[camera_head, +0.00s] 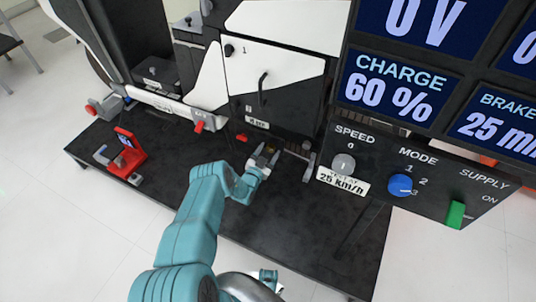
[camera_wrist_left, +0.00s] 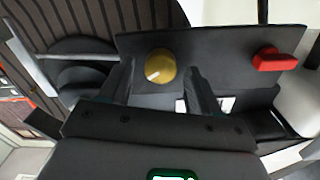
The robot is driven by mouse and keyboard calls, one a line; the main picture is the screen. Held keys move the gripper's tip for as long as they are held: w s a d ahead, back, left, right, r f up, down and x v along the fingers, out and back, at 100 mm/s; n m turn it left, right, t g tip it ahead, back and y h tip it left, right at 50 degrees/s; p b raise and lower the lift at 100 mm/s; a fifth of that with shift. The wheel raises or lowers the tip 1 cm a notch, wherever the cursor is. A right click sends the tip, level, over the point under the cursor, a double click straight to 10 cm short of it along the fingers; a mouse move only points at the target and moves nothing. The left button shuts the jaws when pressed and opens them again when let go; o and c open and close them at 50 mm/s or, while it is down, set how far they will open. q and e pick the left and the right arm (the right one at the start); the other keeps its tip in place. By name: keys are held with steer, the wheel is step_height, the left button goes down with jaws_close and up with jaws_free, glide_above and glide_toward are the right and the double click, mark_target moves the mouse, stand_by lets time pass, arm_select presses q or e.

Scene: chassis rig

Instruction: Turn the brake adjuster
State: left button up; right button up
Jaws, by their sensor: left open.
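A round gold knob with a pale pointer mark, which looks like the brake adjuster (camera_wrist_left: 160,66), sits on a dark panel in the left wrist view. In the head view it is a small brownish spot (camera_head: 271,149), partly hidden by my fingers. My left gripper (camera_head: 265,156) is open at the foot of the dark cabinet. In the left wrist view its two fingers (camera_wrist_left: 158,78) stand on either side of the knob, with visible gaps. I cannot tell how far the tips are from the panel. My right gripper does not show clearly.
A red handle (camera_wrist_left: 275,60) sits right of the knob in the wrist view. A red stand (camera_head: 127,158) is on the dark bench (camera_head: 285,225) at left. A control panel (camera_head: 420,180) with a blue mode knob (camera_head: 401,185) and green switch (camera_head: 455,214) overhangs at right.

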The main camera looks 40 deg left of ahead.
arm_select(q)
steer(key=c, duration=1.1)
steer(key=shift+o, duration=0.2)
